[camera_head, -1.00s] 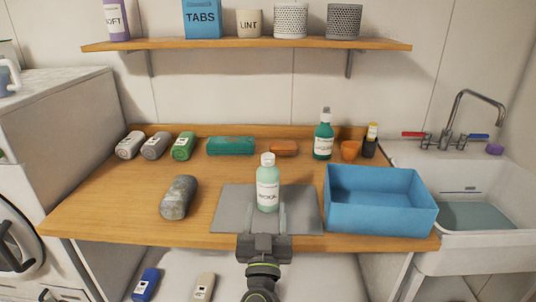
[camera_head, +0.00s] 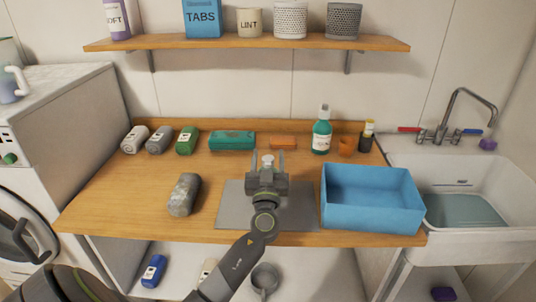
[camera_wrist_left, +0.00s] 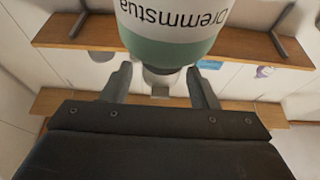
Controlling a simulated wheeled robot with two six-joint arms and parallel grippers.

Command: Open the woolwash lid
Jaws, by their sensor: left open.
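The woolwash is a pale green bottle with a white label. In the head view only its pale cap (camera_head: 268,158) shows clearly; my gripper hides most of the body. My left gripper (camera_head: 268,162) is open, with one finger on each side of the cap. The left wrist view appears upside down: the bottle body (camera_wrist_left: 170,45) fills the top, and the cap (camera_wrist_left: 160,76) lies between the spread fingertips (camera_wrist_left: 161,80). Whether the fingers touch the cap I cannot tell. My right gripper is not in view.
A grey mat (camera_head: 234,212) lies under the bottle area. A blue bin (camera_head: 372,208) stands close on the right, a grey bottle (camera_head: 184,194) lies on the left. A teal bottle (camera_head: 321,136), orange cup (camera_head: 346,146) and other items line the back. A shelf (camera_head: 230,44) hangs above.

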